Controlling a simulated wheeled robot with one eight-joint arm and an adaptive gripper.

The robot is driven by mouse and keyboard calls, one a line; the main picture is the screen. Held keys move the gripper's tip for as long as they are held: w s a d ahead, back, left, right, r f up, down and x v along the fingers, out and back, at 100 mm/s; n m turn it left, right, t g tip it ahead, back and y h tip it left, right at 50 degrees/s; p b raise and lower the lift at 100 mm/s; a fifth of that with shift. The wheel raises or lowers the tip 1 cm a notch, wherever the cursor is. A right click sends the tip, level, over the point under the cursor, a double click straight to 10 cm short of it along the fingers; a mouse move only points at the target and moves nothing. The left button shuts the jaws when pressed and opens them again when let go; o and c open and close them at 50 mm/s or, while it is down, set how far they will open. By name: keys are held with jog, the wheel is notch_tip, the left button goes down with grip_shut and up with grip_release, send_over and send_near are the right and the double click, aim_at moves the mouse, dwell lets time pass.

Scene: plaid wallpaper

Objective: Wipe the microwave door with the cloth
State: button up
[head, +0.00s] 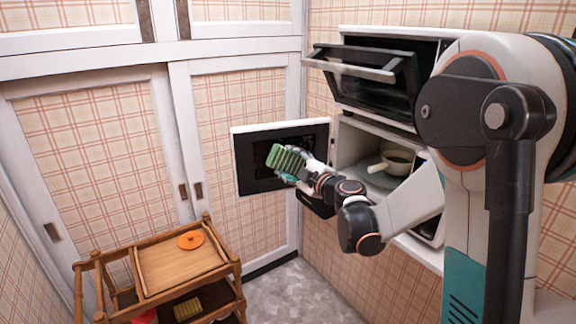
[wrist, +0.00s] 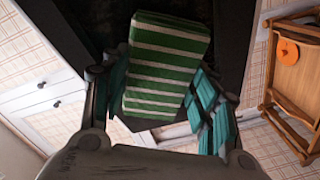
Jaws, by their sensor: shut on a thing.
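The cloth (head: 285,158) is green with pale stripes. My gripper (head: 291,176) is shut on it, and in the wrist view the cloth (wrist: 166,65) sits between the two teal-padded fingers (wrist: 158,100). The microwave door (head: 252,128) is swung wide open, with a white frame and dark panel. In the head view the cloth is in front of the dark panel, overlapping its middle right. I cannot tell whether cloth and door touch. The microwave's open cavity (head: 360,142) is to the right and holds a pale pan (head: 397,160) with a handle.
An oven with a tilted-open dark door (head: 370,75) is above the microwave. A wooden cart (head: 180,262) with an orange lid (head: 190,240) on top stands at lower left. A yellow-green item (head: 187,308) lies on its lower shelf. Bare floor (head: 295,292) shows right of the cart.

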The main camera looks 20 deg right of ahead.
aim_at(278, 166)
jog(key=shift+s+a, duration=0.25)
jog(key=shift+a, duration=0.75)
jog(key=shift+s+a, duration=0.2)
jog(key=shift+a, duration=0.75)
jog(key=shift+s, duration=0.1)
jog(key=shift+v, duration=2.95)
jog(key=shift+s+a+f, duration=0.15)
jog(key=v, duration=0.2)
jog(key=shift+s, duration=0.45)
